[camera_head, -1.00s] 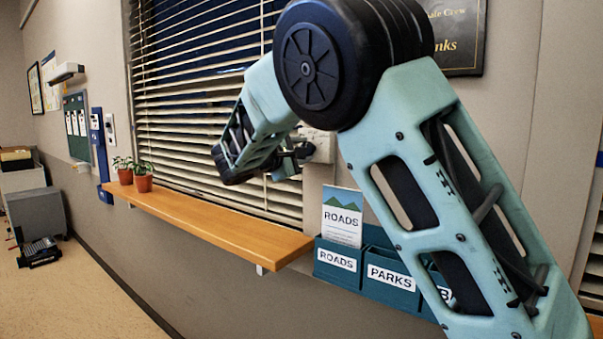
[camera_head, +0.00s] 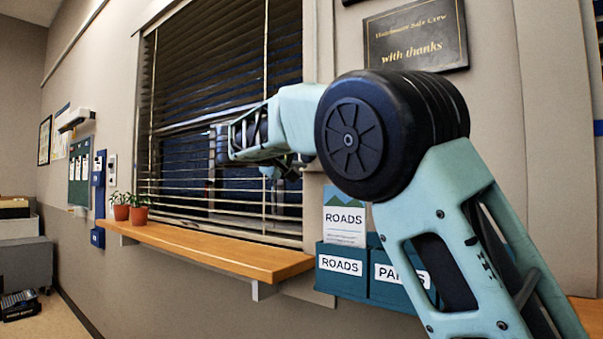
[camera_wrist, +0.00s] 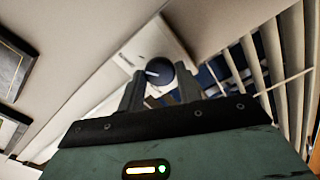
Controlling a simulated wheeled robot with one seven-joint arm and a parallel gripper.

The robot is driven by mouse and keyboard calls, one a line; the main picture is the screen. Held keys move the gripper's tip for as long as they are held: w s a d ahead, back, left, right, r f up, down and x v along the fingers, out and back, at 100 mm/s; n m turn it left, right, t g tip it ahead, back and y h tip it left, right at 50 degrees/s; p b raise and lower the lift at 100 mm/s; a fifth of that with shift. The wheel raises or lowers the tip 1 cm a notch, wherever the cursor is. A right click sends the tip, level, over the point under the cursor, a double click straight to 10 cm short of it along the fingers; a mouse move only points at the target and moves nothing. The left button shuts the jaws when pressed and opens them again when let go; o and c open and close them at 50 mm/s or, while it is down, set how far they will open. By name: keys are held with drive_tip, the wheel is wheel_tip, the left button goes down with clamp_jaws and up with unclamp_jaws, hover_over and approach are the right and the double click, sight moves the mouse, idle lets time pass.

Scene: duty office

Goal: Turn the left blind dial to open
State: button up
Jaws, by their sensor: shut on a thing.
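The left blind dial (camera_wrist: 158,70) is a dark round knob with a white pointer line, on a pale wall plate (camera_wrist: 150,42) in the wrist view. My gripper (camera_wrist: 161,80) has a finger on each side of the dial and is shut on it. In the head view my gripper (camera_head: 286,167) is at the right edge of the window, and my arm hides the dial. The left blind (camera_head: 190,75) hangs over the window; its slats are nearly edge-on, with dark glass showing between them.
A wooden shelf (camera_head: 215,254) with two potted plants (camera_head: 130,208) juts out below the window. Teal leaflet boxes (camera_head: 340,270) hang right of it. A framed plaque (camera_head: 415,38) is on the wall above my arm. The floor at left is partly clear.

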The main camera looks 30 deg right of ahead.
drive_tip(key=shift+f+m+b, duration=0.1)
drive_tip(key=shift+m+b, duration=0.4)
drive_tip(key=shift+b, duration=0.05)
drive_tip(key=o, duration=0.9)
drive_tip(key=shift+o, duration=0.2)
drive_tip(key=shift+a, duration=0.1)
drive_tip(key=v, duration=1.7)
drive_tip(key=shift+a, duration=0.15)
